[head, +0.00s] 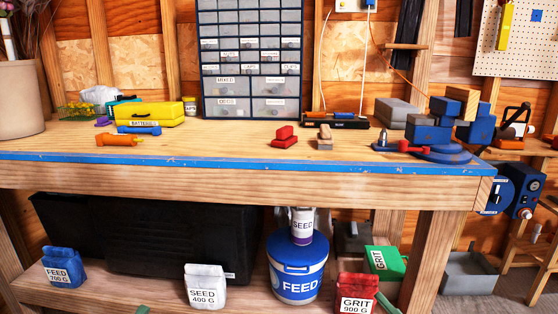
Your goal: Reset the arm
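Neither of my grippers can be made out in the head view. A small green piece (143,310) shows at the bottom edge left of the middle, and another green piece (387,304) shows at the lower right, beside the red GRIT bag (357,292). I cannot tell whether these green pieces belong to my arms. Whether either gripper holds anything is hidden.
The wooden workbench (230,177) spans the view, with a blue front edge. On it stand a drawer cabinet (250,57), yellow case (149,114), red block (284,136) and blue vise (430,128). Below are a FEED bucket (298,268), SEED bag (205,287) and black bin (140,235).

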